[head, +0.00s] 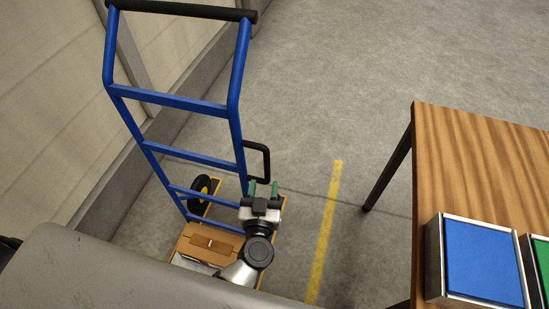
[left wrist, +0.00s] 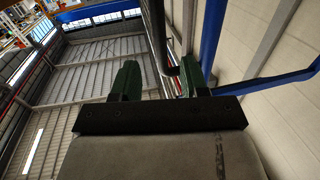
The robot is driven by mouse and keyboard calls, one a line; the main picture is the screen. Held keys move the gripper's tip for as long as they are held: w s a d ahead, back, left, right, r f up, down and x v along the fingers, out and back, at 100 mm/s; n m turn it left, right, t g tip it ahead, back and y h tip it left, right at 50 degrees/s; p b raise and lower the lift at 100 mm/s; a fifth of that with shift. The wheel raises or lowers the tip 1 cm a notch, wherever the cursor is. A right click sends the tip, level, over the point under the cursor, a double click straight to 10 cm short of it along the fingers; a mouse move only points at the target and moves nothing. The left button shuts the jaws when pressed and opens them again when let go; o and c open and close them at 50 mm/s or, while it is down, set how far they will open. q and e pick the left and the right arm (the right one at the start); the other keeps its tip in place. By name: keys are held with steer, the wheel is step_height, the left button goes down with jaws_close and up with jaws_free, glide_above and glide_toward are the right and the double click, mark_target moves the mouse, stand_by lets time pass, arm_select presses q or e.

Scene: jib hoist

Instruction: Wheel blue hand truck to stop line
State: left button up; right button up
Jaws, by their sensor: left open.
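The blue hand truck (head: 180,161) stands upright at left of centre in the head view, with a black top bar and a black side handle (head: 268,160). Its blue frame also shows at the right in the left wrist view (left wrist: 211,35). My left gripper (head: 263,188) is open, with its green fingers at the lower end of the side handle. In the left wrist view the black handle (left wrist: 156,35) reaches down between the fingers, closer to the right one. The yellow stop line (head: 325,230) lies on the floor right of the truck. My right gripper is out of view.
A cardboard box (head: 211,246) sits low on the truck, near a black wheel (head: 201,189). A wall (head: 50,120) runs close along the left. A wooden table (head: 480,160) with blue and green panels stands at right. Floor (head: 335,80) beyond is clear.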

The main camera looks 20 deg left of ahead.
mark_target(266, 166)
arm_select(q)
steer(key=w, duration=0.3)
steer(key=w+a, duration=0.1)
steer(key=w, duration=0.5)
steer(key=shift+w+a, duration=0.35)
steer(key=shift+w, duration=0.05)
jaws_close()
